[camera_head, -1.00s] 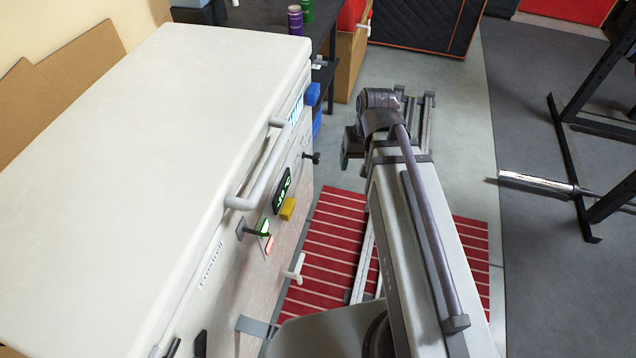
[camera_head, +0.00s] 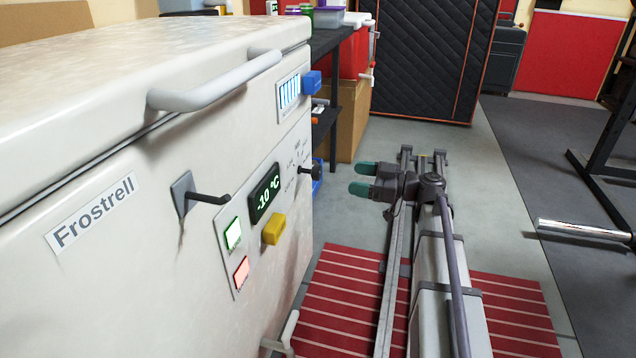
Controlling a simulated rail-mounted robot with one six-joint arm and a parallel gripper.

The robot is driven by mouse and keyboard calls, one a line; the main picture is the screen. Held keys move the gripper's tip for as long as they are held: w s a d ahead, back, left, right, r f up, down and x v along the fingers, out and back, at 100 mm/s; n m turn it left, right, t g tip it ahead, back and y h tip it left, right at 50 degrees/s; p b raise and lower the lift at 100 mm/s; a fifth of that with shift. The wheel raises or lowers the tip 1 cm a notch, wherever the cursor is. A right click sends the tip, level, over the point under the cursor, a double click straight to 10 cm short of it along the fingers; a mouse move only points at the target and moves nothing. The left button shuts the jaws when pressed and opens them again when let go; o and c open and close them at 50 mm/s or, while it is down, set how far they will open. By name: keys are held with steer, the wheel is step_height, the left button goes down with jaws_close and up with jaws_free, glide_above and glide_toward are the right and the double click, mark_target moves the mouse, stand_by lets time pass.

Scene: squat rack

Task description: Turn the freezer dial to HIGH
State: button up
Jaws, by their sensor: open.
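The white chest freezer (camera_head: 120,270) fills the left of the view, its lid shut. Its black dial (camera_head: 311,170) sits on the right part of the front panel, with small marks around it too small to read. A display (camera_head: 267,193) to the left of the dial reads -10 °C. My gripper (camera_head: 362,180) has two green-tipped fingers, spread apart and empty. They point left toward the freezer front, to the right of the dial and apart from it.
A yellow knob (camera_head: 274,229), a black hook (camera_head: 205,198), a blue block (camera_head: 312,82) and the lid handle (camera_head: 215,85) stick out from the freezer. A red striped mat (camera_head: 335,300) lies on the floor. A dark shelf (camera_head: 328,45) stands behind.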

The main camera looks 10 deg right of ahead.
mark_target(321, 173)
steer(key=x, duration=1.1)
steer(key=shift+s, duration=0.1)
steer(key=c, duration=0.9)
steer(key=shift+m, duration=0.4)
steer(key=m, duration=0.8)
steer(key=shift+d, duration=0.1)
steer(key=m, duration=0.4)
steer(key=shift+f, duration=0.1)
steer(key=shift+m, duration=2.5)
